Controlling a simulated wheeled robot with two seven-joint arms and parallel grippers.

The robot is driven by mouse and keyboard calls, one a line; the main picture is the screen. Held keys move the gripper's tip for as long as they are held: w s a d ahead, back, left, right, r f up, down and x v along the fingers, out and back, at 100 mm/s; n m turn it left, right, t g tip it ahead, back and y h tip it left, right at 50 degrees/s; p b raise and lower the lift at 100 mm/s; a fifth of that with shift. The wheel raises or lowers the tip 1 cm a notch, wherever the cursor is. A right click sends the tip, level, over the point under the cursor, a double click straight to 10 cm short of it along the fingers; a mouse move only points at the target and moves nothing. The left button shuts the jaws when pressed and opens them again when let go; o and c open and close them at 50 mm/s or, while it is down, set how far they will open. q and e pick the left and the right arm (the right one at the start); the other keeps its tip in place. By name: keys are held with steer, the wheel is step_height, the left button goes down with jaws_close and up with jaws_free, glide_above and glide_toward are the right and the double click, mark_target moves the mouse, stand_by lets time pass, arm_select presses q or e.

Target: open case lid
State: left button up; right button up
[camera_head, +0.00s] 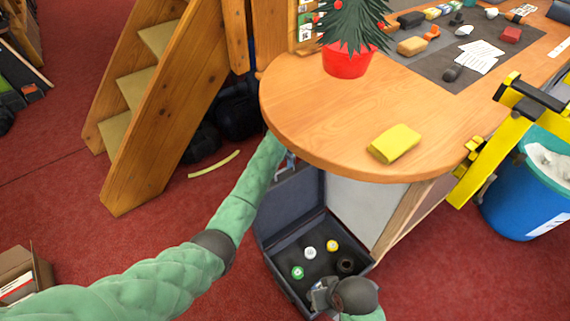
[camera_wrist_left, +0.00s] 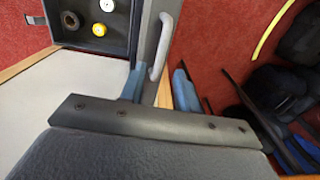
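The dark grey case (camera_head: 262,238) stands below the round table end, its lid (camera_head: 297,190) raised at the back, partly hidden by the table and my left arm. In the left wrist view the lid's edge (camera_wrist_left: 149,30) with a light grey handle (camera_wrist_left: 161,48) runs between the two blue fingers of my left gripper (camera_wrist_left: 160,88). The fingers are apart, with a gap at the right finger.
Several small round items, one a green-topped one (camera_head: 297,272), sit in the case. The wooden table (camera_head: 310,120) overhangs its back and carries a yellow block (camera_head: 394,143) and a red pot (camera_head: 346,62). Wooden steps (camera_head: 160,110) stand left; a blue bin (camera_head: 525,195) stands right.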

arm_select(q)
steer(key=shift+f, duration=1.5)
jaws_close()
